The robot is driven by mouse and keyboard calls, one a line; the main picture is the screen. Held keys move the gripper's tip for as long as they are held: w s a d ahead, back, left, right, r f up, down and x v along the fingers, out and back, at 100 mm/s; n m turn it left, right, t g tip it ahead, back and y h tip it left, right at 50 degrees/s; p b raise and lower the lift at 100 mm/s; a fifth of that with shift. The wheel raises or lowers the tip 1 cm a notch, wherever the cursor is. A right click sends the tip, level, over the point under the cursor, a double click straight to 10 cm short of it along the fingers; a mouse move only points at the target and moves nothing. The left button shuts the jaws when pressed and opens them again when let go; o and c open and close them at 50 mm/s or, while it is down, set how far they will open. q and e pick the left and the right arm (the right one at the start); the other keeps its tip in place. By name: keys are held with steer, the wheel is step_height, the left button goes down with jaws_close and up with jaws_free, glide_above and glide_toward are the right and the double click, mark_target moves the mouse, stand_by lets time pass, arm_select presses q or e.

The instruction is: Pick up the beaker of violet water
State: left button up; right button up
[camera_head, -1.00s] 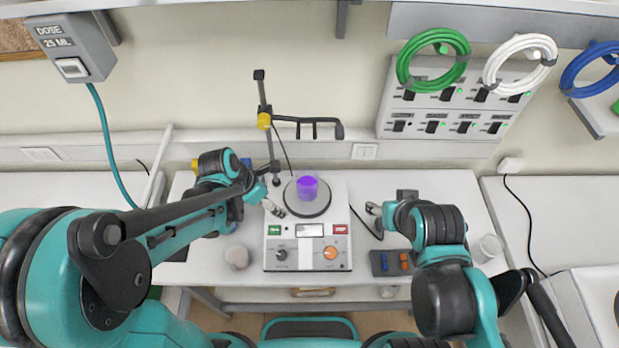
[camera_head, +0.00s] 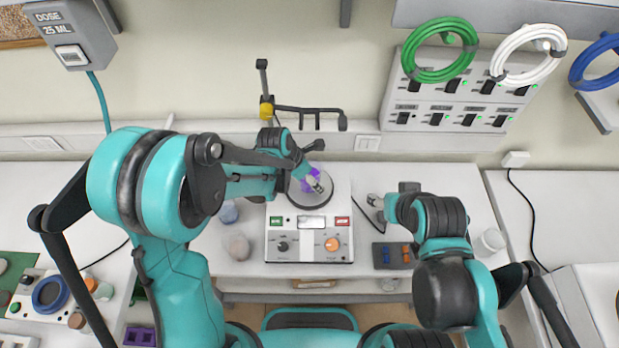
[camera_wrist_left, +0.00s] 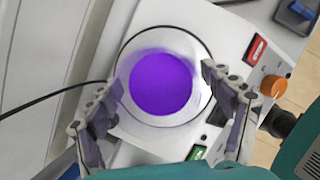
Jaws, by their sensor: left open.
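The beaker of violet water (camera_head: 307,186) stands on the round plate (camera_head: 311,202) of a white hotplate device, mostly hidden behind my left gripper in the head view. In the left wrist view the beaker (camera_wrist_left: 162,84) shows from above, with a clear rim and violet liquid. My left gripper (camera_head: 314,179) is at the beaker. In the wrist view its open fingers (camera_wrist_left: 152,85) lie on both sides of the beaker; whether they touch it I cannot tell. My right gripper (camera_head: 374,206) is right of the device, apart from it; its fingers are too small to read.
The white device (camera_head: 309,246) has green and red buttons and an orange knob. A stand with a dark arm (camera_head: 266,108) rises behind it. A pale round object (camera_head: 237,247) is to the left.

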arm_select(q)
steer(key=shift+f, duration=0.1)
steer(key=c, duration=1.5)
steer(key=shift+o, duration=0.2)
